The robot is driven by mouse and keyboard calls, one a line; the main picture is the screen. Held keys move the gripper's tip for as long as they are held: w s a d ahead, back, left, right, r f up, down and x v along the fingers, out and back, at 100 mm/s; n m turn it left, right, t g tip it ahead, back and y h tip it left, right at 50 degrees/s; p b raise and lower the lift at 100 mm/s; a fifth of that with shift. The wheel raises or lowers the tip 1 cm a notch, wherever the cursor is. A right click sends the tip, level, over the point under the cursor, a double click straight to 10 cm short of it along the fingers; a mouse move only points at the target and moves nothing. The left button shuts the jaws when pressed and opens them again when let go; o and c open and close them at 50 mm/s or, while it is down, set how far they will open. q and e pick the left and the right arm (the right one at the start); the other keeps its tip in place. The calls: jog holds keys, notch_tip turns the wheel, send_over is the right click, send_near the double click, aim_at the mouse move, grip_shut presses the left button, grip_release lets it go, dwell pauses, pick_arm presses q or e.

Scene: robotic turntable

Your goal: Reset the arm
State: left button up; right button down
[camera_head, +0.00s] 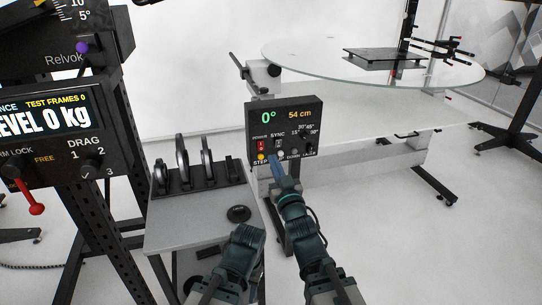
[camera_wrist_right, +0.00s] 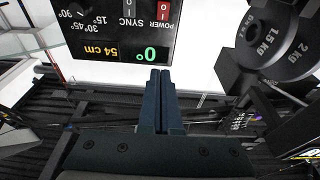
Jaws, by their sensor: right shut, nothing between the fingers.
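My right gripper (camera_head: 272,160) is in front of the lower middle of a black control box in the head view; I cannot tell if it touches it. Its blue fingers are shut with nothing between them, as the right wrist view (camera_wrist_right: 160,90) also shows. The control box (camera_head: 284,112) reads 0° and 54 cm. It has POWER and SYNC switches and a dial, and it appears upside down in the wrist view (camera_wrist_right: 110,55). My left arm (camera_head: 240,253) shows low in the middle of the head view; its fingers cannot be made out.
A grey cart (camera_head: 193,205) with several black weights (camera_head: 207,158) stands left of the box. A black rack with a LEVEL 0 kg display (camera_head: 45,117) fills the left. A round glass turntable (camera_head: 310,60) sits on a white table behind.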

jog(key=shift+s+d, duration=0.1)
jog(key=shift+s, duration=0.3)
